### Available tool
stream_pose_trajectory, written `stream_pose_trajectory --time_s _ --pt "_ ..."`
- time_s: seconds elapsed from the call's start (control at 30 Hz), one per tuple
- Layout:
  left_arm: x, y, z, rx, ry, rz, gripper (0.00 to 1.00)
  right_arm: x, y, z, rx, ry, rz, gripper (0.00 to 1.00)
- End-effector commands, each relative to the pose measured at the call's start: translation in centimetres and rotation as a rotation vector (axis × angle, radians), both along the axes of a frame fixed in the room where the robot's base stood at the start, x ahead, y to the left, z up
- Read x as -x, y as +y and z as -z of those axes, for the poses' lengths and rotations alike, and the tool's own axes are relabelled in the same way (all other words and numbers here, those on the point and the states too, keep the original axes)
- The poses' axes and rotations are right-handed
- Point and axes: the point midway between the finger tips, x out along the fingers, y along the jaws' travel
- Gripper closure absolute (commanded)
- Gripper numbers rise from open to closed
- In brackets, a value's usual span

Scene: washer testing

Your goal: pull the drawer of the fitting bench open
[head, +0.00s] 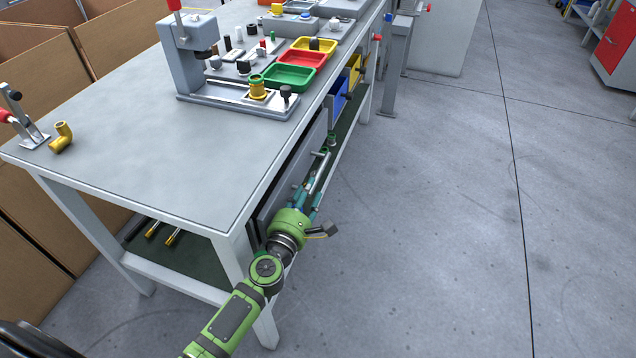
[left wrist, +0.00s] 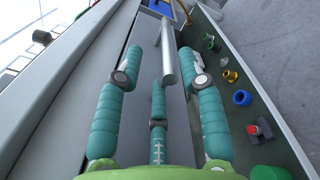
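The fitting bench (head: 150,140) has a grey top. Its grey drawer front (head: 285,194) is on the side facing the aisle, under the top. A dark gap runs along the drawer's upper edge. The drawer's bar handle (head: 320,172) is a light metal rod; it also shows in the left wrist view (left wrist: 168,58). My left gripper (head: 314,188) is at the drawer front, near the handle. In the left wrist view its teal fingers (left wrist: 161,82) are spread, with the handle's near end between them. I cannot tell whether they touch it. My right gripper is not in view.
A press (head: 190,55) and green (head: 289,77), red (head: 303,62) and yellow trays stand on the bench. A lower shelf (left wrist: 262,150) under the drawer holds small coloured fittings. Cardboard boxes (head: 40,100) stand behind the bench. The floor (head: 440,220) to the right is clear.

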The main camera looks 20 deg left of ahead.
Motion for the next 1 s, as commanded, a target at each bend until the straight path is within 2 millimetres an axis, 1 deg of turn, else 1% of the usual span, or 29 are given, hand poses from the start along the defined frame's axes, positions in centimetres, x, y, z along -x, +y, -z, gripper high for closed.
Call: stream_pose_trajectory --time_s 0.03,0.1,0.17,0.2,0.3,0.4,0.5,0.63,0.9,0.93,0.97,1.0 --pt "0.0 0.0 0.9 0.000 0.001 0.001 0.61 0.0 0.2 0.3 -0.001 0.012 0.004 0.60" --pt "0.0 0.0 1.5 0.000 0.001 0.001 0.61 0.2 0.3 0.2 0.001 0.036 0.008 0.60" --pt "-1.4 0.0 1.0 0.000 -0.004 0.000 0.61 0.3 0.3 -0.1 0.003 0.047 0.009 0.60" --pt "-2.3 0.0 1.0 -0.001 -0.004 0.000 0.61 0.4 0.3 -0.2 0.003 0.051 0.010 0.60" --pt "-4.2 -0.1 1.1 0.000 -0.003 0.000 0.61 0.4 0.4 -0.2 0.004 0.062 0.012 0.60" --pt "-5.7 -0.2 1.1 -0.001 -0.001 0.000 0.61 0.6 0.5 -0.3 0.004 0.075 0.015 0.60" --pt "-6.7 -0.2 1.1 -0.001 -0.001 0.001 0.61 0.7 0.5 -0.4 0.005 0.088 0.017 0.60" --pt "-7.4 -0.2 1.1 0.000 0.000 0.000 0.61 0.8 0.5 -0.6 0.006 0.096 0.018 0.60" --pt "-7.5 -0.3 1.0 0.000 0.001 -0.001 0.61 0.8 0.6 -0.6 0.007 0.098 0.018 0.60" --pt "-7.5 -0.3 1.0 0.000 0.001 -0.001 0.65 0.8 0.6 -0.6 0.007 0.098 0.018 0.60" --pt "-7.5 -0.2 1.0 0.000 0.001 -0.001 0.77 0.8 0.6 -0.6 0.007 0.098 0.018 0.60" --pt "-7.5 -0.3 1.0 0.000 0.001 -0.001 0.93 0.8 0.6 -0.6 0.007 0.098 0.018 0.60"
